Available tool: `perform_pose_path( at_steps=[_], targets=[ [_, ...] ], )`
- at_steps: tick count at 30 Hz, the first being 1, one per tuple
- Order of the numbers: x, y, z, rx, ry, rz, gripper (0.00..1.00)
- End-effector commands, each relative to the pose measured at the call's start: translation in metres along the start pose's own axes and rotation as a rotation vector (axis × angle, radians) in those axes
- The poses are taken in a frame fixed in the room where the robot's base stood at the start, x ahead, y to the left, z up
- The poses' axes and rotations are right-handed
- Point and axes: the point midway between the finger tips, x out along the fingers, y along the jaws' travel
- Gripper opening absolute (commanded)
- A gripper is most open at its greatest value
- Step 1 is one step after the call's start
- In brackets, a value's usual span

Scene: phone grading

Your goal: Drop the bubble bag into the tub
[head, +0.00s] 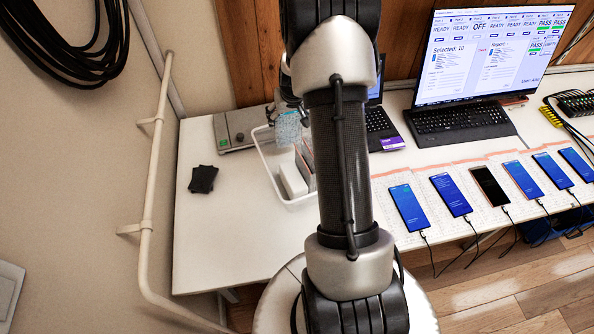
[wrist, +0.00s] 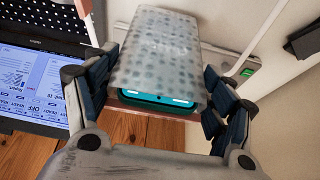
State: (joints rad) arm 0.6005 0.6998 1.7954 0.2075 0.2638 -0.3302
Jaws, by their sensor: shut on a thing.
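The bubble bag (wrist: 160,45) is a translucent dotted sleeve; a dark phone edge with a teal strip shows at its open end. My gripper (wrist: 160,85) is shut on the bag, with a finger at each side. In the head view the bag (head: 288,129) shows beside my arm, over or near the far part of the tub; its height is hard to judge. The tub (head: 268,169) is white and open-topped, on the left part of the table. It holds white box-like items. My arm hides its right side, and my gripper is mostly hidden in the head view.
A grey device (head: 237,127) stands behind the tub. A small dark stack (head: 203,179) lies to its left. A white wall rail (head: 152,190) runs along the left.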

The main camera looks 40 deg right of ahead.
Motion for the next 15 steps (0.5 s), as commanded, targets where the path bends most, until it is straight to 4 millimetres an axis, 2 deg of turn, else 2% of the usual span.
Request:
perform_pose_path(
  at_steps=[6,7,15],
  targets=[
    [-0.0003,0.0001,-0.0008,0.000,0.002,0.000,0.43],
    [-0.0004,0.0001,-0.0008,0.000,0.002,0.000,0.76],
    [-0.0002,0.0000,-0.0005,0.000,0.002,0.000,0.94]
  ],
)
